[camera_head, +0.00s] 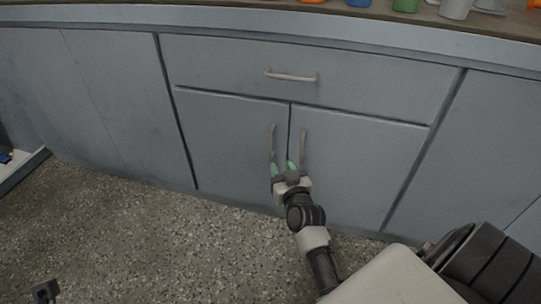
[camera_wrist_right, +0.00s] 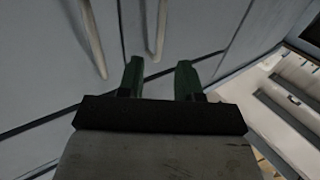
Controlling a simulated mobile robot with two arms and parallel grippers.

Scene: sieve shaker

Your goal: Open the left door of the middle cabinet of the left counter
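The middle cabinet has a wide drawer above two grey-blue doors. Its left door (camera_head: 225,142) looks shut, flush with the right door (camera_head: 350,160). The left door's upright bar handle (camera_head: 272,140) is beside the seam, and the right door's handle (camera_head: 303,146) is just across it. My right gripper (camera_head: 282,167) is open, its green fingertips apart near the lower ends of the handles. In the right wrist view the open fingers (camera_wrist_right: 160,78) have nothing between them. Two bar handles (camera_wrist_right: 93,38) (camera_wrist_right: 160,28) show beyond them; I cannot tell which is which.
The drawer's horizontal handle (camera_head: 291,76) is above the doors. Coloured containers (camera_head: 406,5) stand on the countertop. Speckled floor (camera_head: 130,235) is clear in front of the cabinets. A small dark object (camera_head: 45,290) at the lower left edge is unclear.

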